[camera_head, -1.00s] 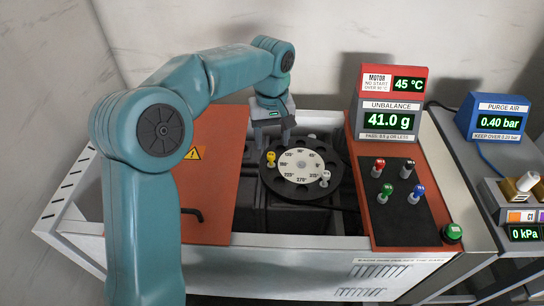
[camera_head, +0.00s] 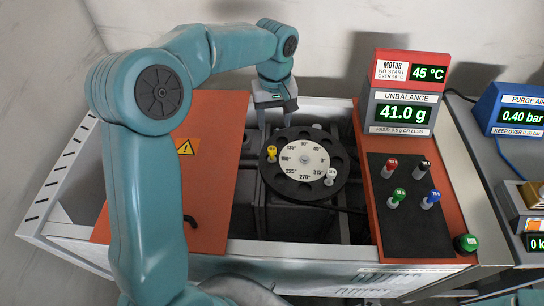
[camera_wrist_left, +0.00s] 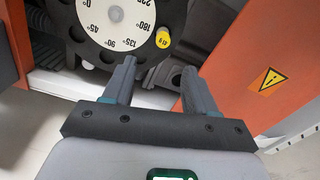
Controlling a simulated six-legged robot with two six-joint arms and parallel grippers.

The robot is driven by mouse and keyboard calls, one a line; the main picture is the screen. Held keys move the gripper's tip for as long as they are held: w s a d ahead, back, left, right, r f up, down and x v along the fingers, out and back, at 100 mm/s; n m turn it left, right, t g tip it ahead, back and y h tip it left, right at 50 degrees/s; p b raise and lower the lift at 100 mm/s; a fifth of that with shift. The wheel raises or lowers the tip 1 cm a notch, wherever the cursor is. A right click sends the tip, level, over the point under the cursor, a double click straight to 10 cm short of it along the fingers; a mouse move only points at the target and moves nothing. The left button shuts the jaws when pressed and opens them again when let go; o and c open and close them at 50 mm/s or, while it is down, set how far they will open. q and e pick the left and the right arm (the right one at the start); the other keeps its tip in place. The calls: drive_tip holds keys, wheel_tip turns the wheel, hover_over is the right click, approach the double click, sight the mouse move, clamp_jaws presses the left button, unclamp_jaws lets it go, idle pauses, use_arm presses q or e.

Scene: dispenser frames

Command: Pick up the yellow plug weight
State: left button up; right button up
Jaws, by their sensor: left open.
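The yellow plug weight (camera_head: 271,153) stands in the rim of the round black rotor disc (camera_head: 284,194), near the 135° and 180° marks. In the left wrist view the yellow plug weight (camera_wrist_left: 163,39) shows at the disc's edge, beyond the fingertips. My left gripper (camera_head: 277,117) is open and empty, behind and above the yellow weight in the head view. In the wrist view its fingers (camera_wrist_left: 158,68) point toward the weight, with a gap between. My right gripper is not in view.
A grey-white plug (camera_head: 330,175) stands at the disc's right. Red (camera_head: 390,166), black, green and blue plugs stand on a black pad (camera_head: 400,235). The unbalance display (camera_head: 403,112) reads 41.0 g. An orange lid (camera_head: 215,150) lies left of the disc.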

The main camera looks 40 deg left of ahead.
use_arm(q)
hover_over(272, 149)
drive_tip(key=f, duration=0.7)
drive_tip(key=shift+w+d+b, duration=0.1)
drive_tip(key=shift+d+b, duration=0.15)
drive_tip(key=shift+b, duration=0.05)
drive_tip(key=f, duration=0.5)
drive_tip(key=shift+a+f, duration=0.15)
drive_tip(key=shift+a, duration=0.05)
clamp_jaws()
